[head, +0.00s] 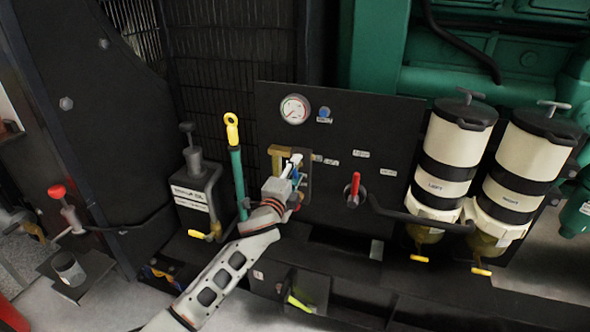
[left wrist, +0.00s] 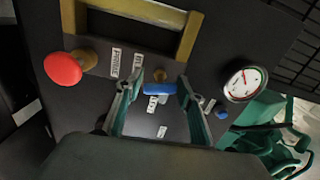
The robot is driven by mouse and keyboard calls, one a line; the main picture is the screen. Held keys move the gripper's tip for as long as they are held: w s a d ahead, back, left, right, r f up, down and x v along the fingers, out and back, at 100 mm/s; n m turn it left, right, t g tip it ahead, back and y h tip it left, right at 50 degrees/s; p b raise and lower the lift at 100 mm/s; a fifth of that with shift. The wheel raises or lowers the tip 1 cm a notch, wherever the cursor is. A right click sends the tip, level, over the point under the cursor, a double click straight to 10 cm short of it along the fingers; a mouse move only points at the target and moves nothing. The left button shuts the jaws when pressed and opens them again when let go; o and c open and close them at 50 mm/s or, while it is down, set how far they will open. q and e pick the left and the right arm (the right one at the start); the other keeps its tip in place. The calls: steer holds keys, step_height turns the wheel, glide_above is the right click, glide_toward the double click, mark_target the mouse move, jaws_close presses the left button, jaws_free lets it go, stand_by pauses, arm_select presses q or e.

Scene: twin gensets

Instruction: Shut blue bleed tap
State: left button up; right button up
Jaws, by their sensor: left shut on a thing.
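The blue bleed tap (left wrist: 159,89) is a short blue bar on a brass stem on the black panel (head: 385,125). In the left wrist view the bar lies nearly level across the picture. My left gripper (left wrist: 156,92) has one finger at each end of it and is shut on it. In the head view my left gripper (head: 292,170) is at the panel beside a yellow bracket (head: 277,152), and it hides most of the tap. My right gripper is not in view.
A round gauge (head: 294,109) and a red lever (head: 354,190) are on the same panel. A yellow-ringed dipstick (head: 232,130) stands close left of my left gripper. Two cream filters (head: 454,150) are to the right. A red knob (left wrist: 62,68) shows near the tap in the wrist view.

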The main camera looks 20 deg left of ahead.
arm_select(q)
steer(key=m+p, duration=0.1)
steer(key=m, duration=0.1)
steer(key=shift+r+m, duration=0.2)
steer(key=shift+m, duration=0.2)
steer(key=shift+m+p, duration=0.55)
steer(key=shift+m, duration=0.35)
steer(key=shift+m+p, duration=0.4)
steer(key=shift+m, duration=0.5)
steer(key=m+p, duration=0.1)
steer(key=m, duration=0.1)
steer(key=shift+f+m, duration=0.1)
steer(key=shift+m, duration=0.3)
steer(key=m+p, duration=0.3)
steer(key=m, duration=0.3)
steer(key=shift+a, duration=0.1)
steer(key=m+p, duration=0.1)
steer(key=m, duration=0.1)
steer(key=shift+m, duration=0.4)
steer(key=shift+f+m+p, duration=0.1)
steer(key=shift+m+p, duration=0.75)
steer(key=shift+m, duration=0.85)
